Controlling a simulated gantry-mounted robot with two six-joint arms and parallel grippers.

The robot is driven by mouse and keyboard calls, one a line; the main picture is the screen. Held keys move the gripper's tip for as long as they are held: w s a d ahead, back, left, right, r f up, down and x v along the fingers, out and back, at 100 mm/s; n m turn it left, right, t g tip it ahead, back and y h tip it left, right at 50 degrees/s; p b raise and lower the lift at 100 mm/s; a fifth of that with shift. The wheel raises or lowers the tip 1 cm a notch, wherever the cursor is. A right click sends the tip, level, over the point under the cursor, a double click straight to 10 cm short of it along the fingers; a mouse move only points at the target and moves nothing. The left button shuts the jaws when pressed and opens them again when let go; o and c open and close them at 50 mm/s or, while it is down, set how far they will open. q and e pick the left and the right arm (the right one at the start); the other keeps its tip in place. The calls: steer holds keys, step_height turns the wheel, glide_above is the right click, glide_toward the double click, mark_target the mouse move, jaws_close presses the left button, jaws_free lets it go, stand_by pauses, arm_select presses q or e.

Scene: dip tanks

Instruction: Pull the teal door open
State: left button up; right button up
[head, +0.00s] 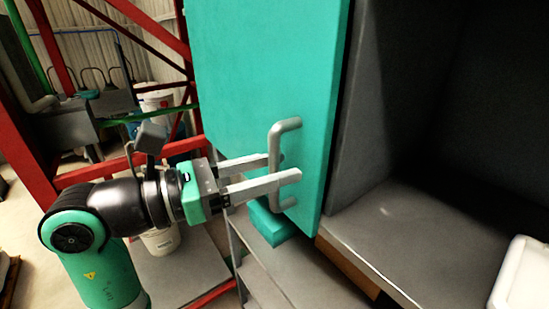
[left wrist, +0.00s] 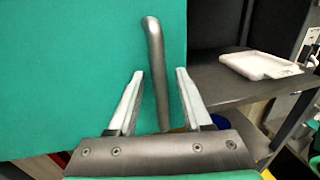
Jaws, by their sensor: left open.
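The teal door (head: 262,70) fills the upper middle of the head view and the left of the left wrist view (left wrist: 70,70). A grey bar handle (head: 275,142) stands upright near its right edge; it also shows in the left wrist view (left wrist: 155,50). My left gripper (head: 283,168) is open, with one finger on each side of the handle. In the left wrist view the bar lies between the fingers (left wrist: 158,75), with gaps beside it. A dark line runs along the door's right edge; I cannot tell how far the door stands open. My right gripper is out of view.
Right of the door is a grey bay with a shelf (head: 400,235). A white tray (head: 522,280) lies on it at the right edge. A teal block (head: 265,222) sits below the door. Red frame beams (head: 30,140) stand at the left.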

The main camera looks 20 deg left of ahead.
arm_select(q)
steer(key=shift+w+d, duration=0.1)
steer(key=shift+w, duration=0.1)
jaws_close()
stand_by(1.3)
